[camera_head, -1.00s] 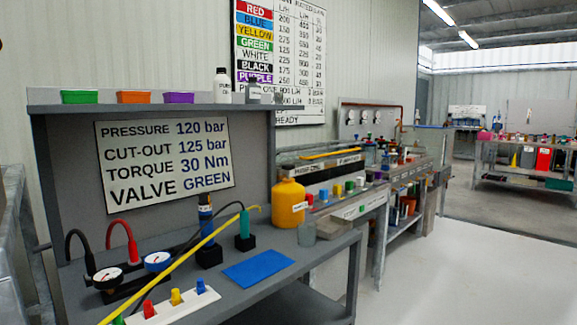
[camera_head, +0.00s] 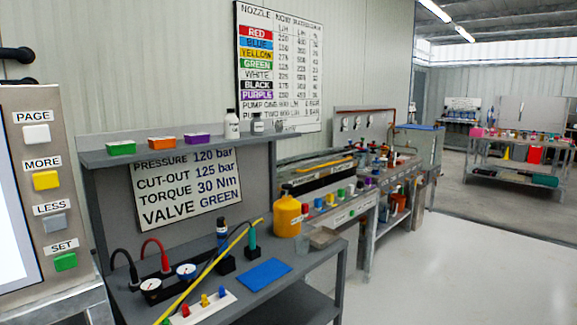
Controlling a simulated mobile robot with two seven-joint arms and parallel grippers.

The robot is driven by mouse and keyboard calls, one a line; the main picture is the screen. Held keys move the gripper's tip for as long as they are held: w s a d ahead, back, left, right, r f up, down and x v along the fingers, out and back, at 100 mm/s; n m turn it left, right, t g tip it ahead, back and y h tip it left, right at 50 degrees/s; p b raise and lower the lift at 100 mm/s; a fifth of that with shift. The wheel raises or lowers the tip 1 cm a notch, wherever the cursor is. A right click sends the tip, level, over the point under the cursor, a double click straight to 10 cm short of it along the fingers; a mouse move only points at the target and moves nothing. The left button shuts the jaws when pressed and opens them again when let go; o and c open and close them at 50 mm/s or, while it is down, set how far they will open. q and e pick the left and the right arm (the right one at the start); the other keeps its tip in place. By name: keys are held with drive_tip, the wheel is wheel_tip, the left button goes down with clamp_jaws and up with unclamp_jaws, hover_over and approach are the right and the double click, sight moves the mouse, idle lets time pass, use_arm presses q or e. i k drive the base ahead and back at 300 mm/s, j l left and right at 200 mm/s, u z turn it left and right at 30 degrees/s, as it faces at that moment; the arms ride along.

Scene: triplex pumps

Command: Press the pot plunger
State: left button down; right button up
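A yellow pot (camera_head: 287,217) with a dark top piece (camera_head: 286,189) stands upright at the back right of the grey bench. The dark top is small, and I cannot tell whether it is the plunger or how far down it is. A small label is on the pot's side. Neither of my grippers is in view.
The grey bench (camera_head: 303,275) also holds a blue mat (camera_head: 264,273), two gauges, a white strip with coloured knobs (camera_head: 203,306) and a long yellow rod. A button panel (camera_head: 46,190) stands at the left. Open floor (camera_head: 455,275) lies to the right.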

sight(287, 186)
drive_tip(key=i+l, duration=0.7)
drive_tip(key=i+l+z, duration=0.15)
drive_tip(key=i+l, duration=0.5)
drive_tip(key=i, duration=0.2)
